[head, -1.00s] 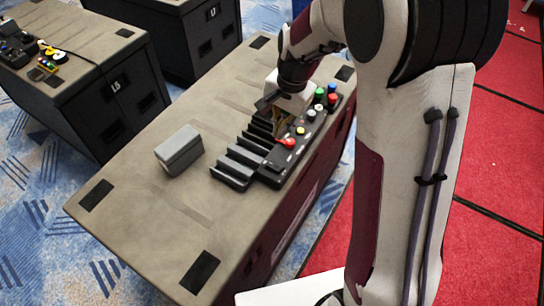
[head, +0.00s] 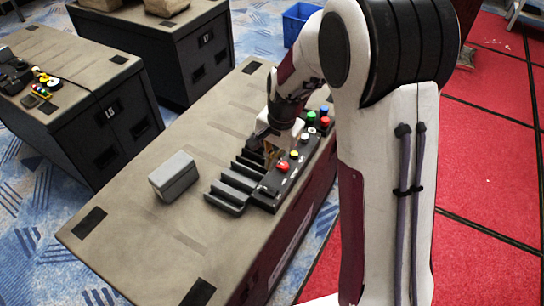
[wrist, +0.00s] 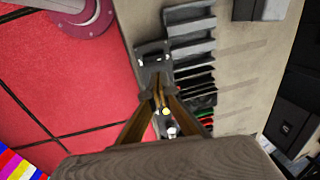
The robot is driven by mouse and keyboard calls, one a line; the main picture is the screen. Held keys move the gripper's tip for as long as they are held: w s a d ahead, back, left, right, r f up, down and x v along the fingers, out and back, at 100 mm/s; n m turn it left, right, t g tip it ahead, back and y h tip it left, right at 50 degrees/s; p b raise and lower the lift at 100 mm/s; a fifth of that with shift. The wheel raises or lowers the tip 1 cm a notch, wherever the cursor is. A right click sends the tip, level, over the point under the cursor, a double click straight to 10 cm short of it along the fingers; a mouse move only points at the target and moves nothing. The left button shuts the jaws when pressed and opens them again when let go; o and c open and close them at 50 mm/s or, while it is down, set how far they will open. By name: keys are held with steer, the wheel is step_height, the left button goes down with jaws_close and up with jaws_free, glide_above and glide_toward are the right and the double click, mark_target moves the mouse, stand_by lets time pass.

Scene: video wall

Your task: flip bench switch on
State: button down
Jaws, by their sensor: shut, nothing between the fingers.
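The black control panel (head: 281,180) runs along the right edge of the bench (head: 140,225), with red, yellow, white, green and blue buttons. Its near end also shows in the wrist view (wrist: 153,54), with small pale marks. A small dark raised part (head: 268,190) sits near that end; I cannot tell whether it is the switch or how it is set. My gripper (head: 271,160) points down at the panel beside the red button (head: 283,167). In the wrist view the fingers (wrist: 158,86) meet, empty, over the panel. I cannot tell whether the tips touch it, and they hide part of it.
A dark ridged rack (head: 236,186) lies along the panel's left side. A grey box (head: 174,176) stands farther left on the bench, with clear surface around it. Other benches (head: 160,45) stand beyond. A blue bin (head: 300,20) is on the floor behind.

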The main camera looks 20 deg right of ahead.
mark_target(268, 189)
steer(key=f, duration=0.6)
steer(key=w+a+f, duration=0.1)
steer(key=f, duration=0.3)
steer(key=shift+a, duration=0.1)
steer(key=shift+f, duration=0.1)
steer(key=shift+f, duration=0.1)
steer(key=shift+w+a+f, duration=0.15)
steer(key=shift+w+f, duration=0.05)
steer(key=shift+f, duration=0.15)
steer(key=shift+s+d+r, duration=0.15)
steer(key=shift+s+d, duration=0.05)
stand_by(0.3)
steer(key=shift+s+d, duration=0.35)
steer(key=shift+r, duration=0.1)
stand_by(0.4)
